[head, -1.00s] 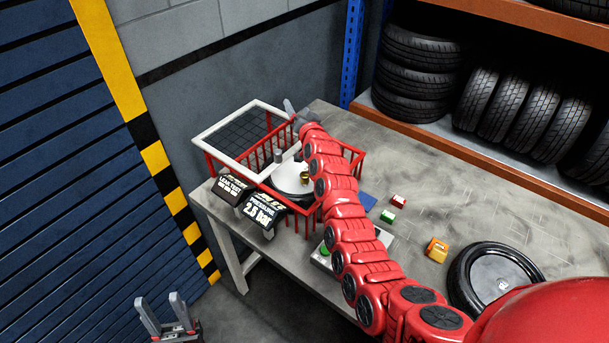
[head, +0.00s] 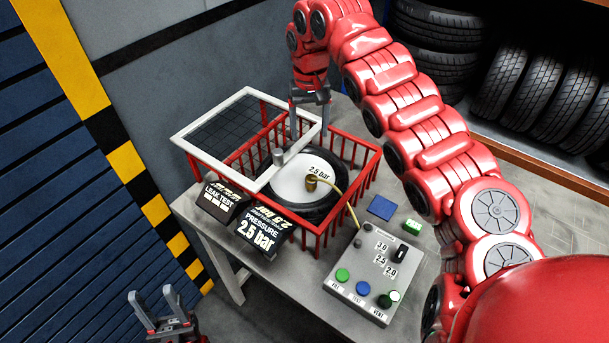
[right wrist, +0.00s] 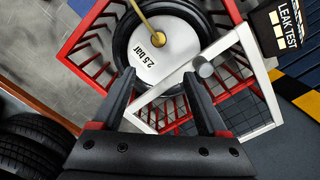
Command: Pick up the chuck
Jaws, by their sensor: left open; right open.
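The chuck (head: 311,183) is a small brass fitting on a yellow hose. It sits on the pale disc of a wheel (head: 283,180) marked "2.5 bar", inside a red barred cage (head: 366,172). The chuck also shows in the right wrist view (right wrist: 159,40), above and between my right fingers. My right gripper (head: 309,130) is open and empty, fingers down, above the far side of the cage and apart from the chuck. It shows open in the right wrist view too (right wrist: 163,98). My left gripper (head: 155,302) is open and empty at the lower left, away from the table.
A white-framed mesh lid (head: 198,152) with a grey knob (head: 279,157) extends over the cage's left part. Two displays, leak test (head: 215,203) and pressure (head: 262,231), stand in front. A control box (head: 372,268) is at right. Tyres (head: 510,85) fill a shelf behind.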

